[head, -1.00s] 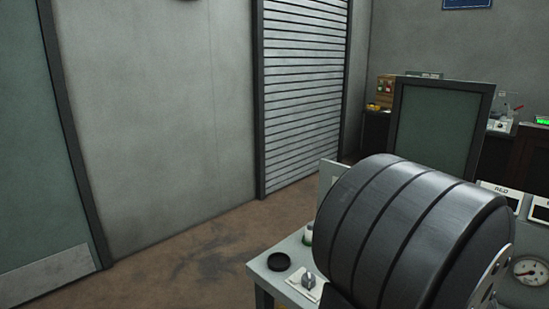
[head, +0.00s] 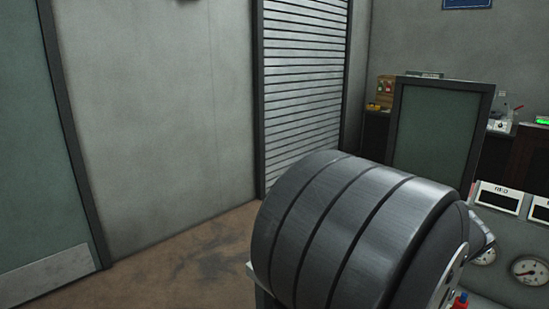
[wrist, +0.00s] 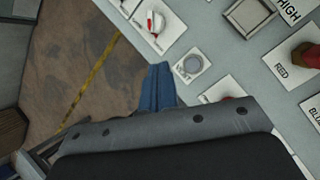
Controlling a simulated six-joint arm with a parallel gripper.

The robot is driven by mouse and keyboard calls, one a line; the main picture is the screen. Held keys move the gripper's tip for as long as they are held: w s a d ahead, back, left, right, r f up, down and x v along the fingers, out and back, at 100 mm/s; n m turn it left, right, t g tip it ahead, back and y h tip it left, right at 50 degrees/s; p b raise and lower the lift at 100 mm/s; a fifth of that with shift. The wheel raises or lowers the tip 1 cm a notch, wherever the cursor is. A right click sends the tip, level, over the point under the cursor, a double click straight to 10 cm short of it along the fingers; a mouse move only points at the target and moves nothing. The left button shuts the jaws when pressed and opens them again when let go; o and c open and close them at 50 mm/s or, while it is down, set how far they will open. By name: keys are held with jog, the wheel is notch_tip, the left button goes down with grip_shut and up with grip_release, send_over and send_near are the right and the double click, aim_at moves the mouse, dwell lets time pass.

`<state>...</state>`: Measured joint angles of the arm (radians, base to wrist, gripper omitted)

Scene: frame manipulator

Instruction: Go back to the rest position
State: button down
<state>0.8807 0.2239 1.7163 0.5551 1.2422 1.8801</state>
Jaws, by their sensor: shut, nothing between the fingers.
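My gripper (wrist: 158,84) shows in the wrist view as blue fingers, shut with nothing between them. It is above the left edge of the grey control panel (wrist: 215,50). In the head view a large dark ribbed cylinder, part of my own arm, fills the lower middle and hides the near left of the panel. The fingers are not visible in the head view.
The panel carries a white plate with a red-and-white switch (wrist: 155,24), a round knob (wrist: 188,66), a red knob (wrist: 306,54) and a gauge (head: 529,270). A dark-framed green board (head: 436,130) stands behind. Brown floor (head: 190,255) lies open to the left.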

notch_tip(320, 180, up, 6)
jog(key=w+n+g+h, duration=0.1)
jog(key=n+g+h, duration=0.2)
jog(key=n, duration=0.6)
jog(key=shift+w+d+g+h, duration=0.3)
jog(key=shift+d+g, duration=0.1)
jog(key=shift+g, duration=0.5)
dwell(1.0)
